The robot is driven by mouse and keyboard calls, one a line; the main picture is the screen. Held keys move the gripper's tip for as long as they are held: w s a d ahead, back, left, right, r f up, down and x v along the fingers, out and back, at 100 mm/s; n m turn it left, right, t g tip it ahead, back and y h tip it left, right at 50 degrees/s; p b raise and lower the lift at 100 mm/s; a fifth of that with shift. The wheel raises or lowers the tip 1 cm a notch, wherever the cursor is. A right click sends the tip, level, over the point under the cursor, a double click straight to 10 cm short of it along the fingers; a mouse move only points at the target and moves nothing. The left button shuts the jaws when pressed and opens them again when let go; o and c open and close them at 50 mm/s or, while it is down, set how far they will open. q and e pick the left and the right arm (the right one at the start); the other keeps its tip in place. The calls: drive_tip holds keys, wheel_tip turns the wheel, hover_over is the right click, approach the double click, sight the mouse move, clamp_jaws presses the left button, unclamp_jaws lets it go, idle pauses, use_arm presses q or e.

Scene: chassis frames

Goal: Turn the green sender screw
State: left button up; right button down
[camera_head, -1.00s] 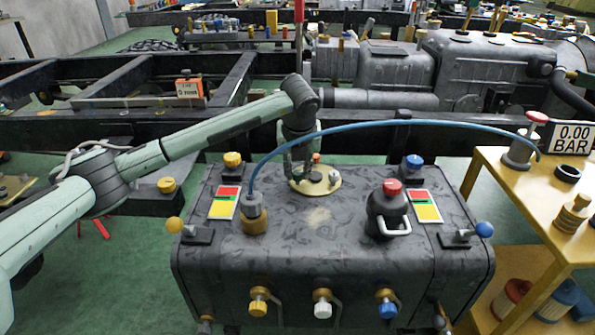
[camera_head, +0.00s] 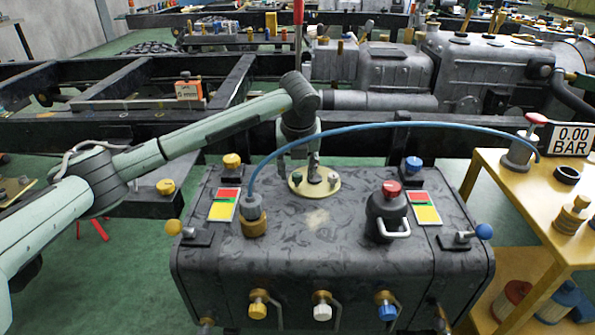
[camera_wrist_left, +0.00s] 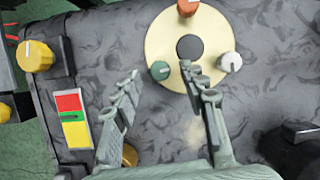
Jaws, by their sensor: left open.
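The round cream sender plate (camera_head: 324,187) lies on top of the dark tank (camera_head: 300,255). In the left wrist view the plate (camera_wrist_left: 208,20) carries a green screw (camera_wrist_left: 160,70), an orange screw (camera_wrist_left: 187,7), a white screw (camera_wrist_left: 229,62) and a dark centre disc. My left gripper (camera_wrist_left: 160,72) is open, its fingertips on either side of the green screw in that picture. Contact and the height gap cannot be told. In the head view my left gripper (camera_head: 299,170) points down at the plate. The orange screw is hidden there. My right gripper is not in view.
A blue hose (camera_head: 400,124) arches over the tank from a brass fitting (camera_head: 255,222). A black cap with a red top (camera_head: 388,212) stands to the right. A yellow table (camera_head: 520,205) is at right.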

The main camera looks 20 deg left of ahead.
use_arm(q)
drive_tip(key=v, duration=1.1)
drive_tip(key=shift+w, duration=0.1)
